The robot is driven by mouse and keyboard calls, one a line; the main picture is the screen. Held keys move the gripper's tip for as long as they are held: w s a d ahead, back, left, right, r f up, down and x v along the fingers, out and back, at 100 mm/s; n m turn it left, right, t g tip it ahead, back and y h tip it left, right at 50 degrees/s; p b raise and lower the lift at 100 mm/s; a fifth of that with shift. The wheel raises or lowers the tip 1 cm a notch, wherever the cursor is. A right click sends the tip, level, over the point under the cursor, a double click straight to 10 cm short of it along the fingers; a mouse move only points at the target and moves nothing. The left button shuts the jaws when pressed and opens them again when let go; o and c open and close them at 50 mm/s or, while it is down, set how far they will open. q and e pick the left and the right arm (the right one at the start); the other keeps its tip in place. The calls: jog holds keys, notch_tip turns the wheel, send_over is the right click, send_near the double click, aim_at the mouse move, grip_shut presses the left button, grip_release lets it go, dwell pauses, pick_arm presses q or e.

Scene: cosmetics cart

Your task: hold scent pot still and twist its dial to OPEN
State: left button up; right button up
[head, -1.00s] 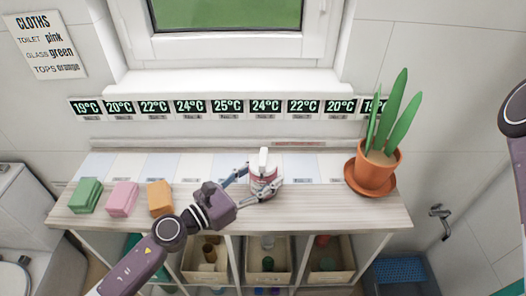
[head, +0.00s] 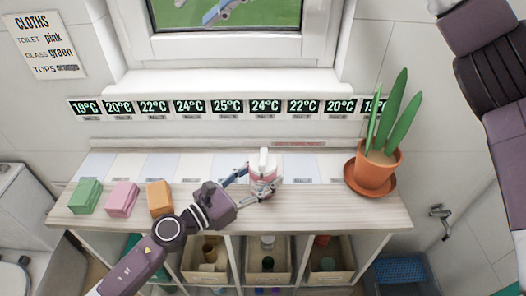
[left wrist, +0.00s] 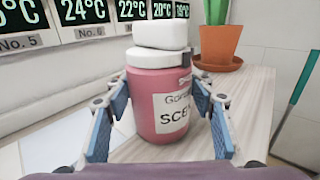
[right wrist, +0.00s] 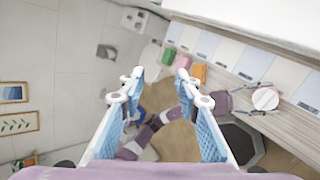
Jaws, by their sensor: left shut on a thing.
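The scent pot (head: 262,181) is a pink jar with a white label and a white dial (left wrist: 166,58) topped by a raised white block. It stands upright on the wooden counter. My left gripper (head: 260,187) is shut around the pot's pink body (left wrist: 160,105), one blue-padded finger on each side. The dial's markings cannot be read. My right gripper (head: 227,12) shows at the top of the head view, in front of the window. In the right wrist view it (right wrist: 160,78) is open and empty, away from the pot's white top (right wrist: 265,98).
Green (head: 86,196), pink (head: 121,198) and orange (head: 160,198) cloths lie at the counter's left. A potted plant (head: 373,170) stands at the right end. Temperature displays (head: 227,107) line the wall behind. Boxes (head: 268,277) sit in compartments below.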

jog(key=d+f+m+h, duration=0.25)
jog(key=f+h, duration=0.35)
jog(key=f, duration=0.7)
jog(key=m+h, duration=0.2)
jog(key=h, duration=0.2)
send_over(263, 155)
notch_tip(263, 155, down, 8)
jog(key=r, duration=0.1)
jog(key=shift+g, duration=0.4)
notch_tip(263, 155, down, 12)
jog(key=shift+f, duration=0.25)
jog(key=shift+c, duration=0.5)
grip_shut()
